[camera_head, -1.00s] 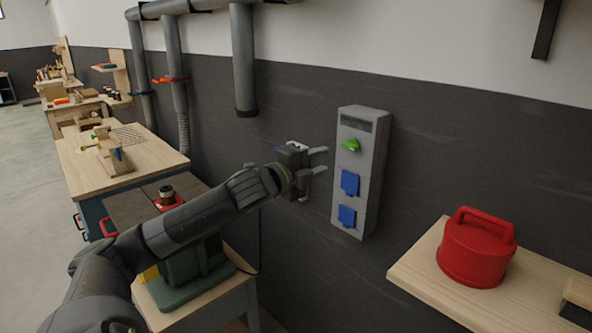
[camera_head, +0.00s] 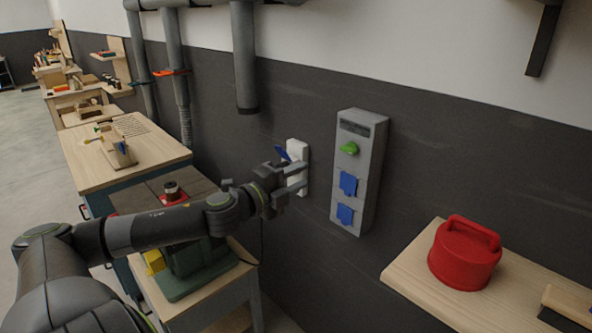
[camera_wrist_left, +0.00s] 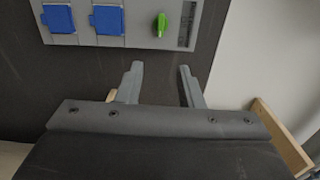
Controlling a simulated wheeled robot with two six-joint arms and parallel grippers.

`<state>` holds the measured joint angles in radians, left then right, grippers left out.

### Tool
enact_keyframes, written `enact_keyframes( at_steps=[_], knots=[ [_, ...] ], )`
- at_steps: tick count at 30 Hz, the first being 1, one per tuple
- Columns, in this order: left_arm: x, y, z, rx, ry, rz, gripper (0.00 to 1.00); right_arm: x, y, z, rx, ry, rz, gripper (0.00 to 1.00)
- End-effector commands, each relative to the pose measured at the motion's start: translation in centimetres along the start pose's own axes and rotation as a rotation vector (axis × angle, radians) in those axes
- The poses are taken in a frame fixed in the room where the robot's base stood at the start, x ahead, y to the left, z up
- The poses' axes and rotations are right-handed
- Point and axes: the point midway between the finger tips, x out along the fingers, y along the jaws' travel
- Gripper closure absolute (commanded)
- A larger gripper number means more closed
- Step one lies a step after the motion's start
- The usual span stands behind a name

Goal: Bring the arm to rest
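My left arm reaches in from the left in the head view. Its gripper (camera_head: 298,178) is open and empty, in front of the dark wall. It is left of a grey wall box (camera_head: 376,185) with a green knob (camera_head: 349,148) and two blue covers (camera_head: 347,183). A white wall fitting with a raised blue cover (camera_head: 297,150) is just behind the fingers. In the left wrist view, the two fingers (camera_wrist_left: 158,80) stand apart with nothing between them, and the grey box (camera_wrist_left: 140,36) is beyond them. My right gripper is not in view.
A wooden shelf (camera_head: 405,268) with a red lidded container (camera_head: 464,254) is at right. A green machine (camera_head: 185,270) stands on a small table below the arm. A wooden workbench (camera_head: 165,150) and pipes (camera_head: 243,60) are at left.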

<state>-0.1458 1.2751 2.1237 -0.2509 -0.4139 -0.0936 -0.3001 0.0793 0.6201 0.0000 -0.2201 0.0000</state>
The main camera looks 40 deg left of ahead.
Motion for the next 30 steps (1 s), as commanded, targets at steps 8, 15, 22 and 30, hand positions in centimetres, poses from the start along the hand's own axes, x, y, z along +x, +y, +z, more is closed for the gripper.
enact_keyframes(
  at_steps=[8,15,22,30],
  knots=[
    [-0.2,0.1,0.0,-0.001,0.001,0.001,0.66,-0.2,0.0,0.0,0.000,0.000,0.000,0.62],
    [-0.1,0.1,0.0,-0.001,0.001,0.001,0.66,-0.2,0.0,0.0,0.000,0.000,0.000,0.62],
    [-0.1,0.9,0.7,-0.017,-0.018,0.008,0.66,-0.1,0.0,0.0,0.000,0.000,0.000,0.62],
    [-0.8,13.8,9.4,-0.259,-0.264,0.126,0.66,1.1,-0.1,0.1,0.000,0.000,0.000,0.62]
  ],
)
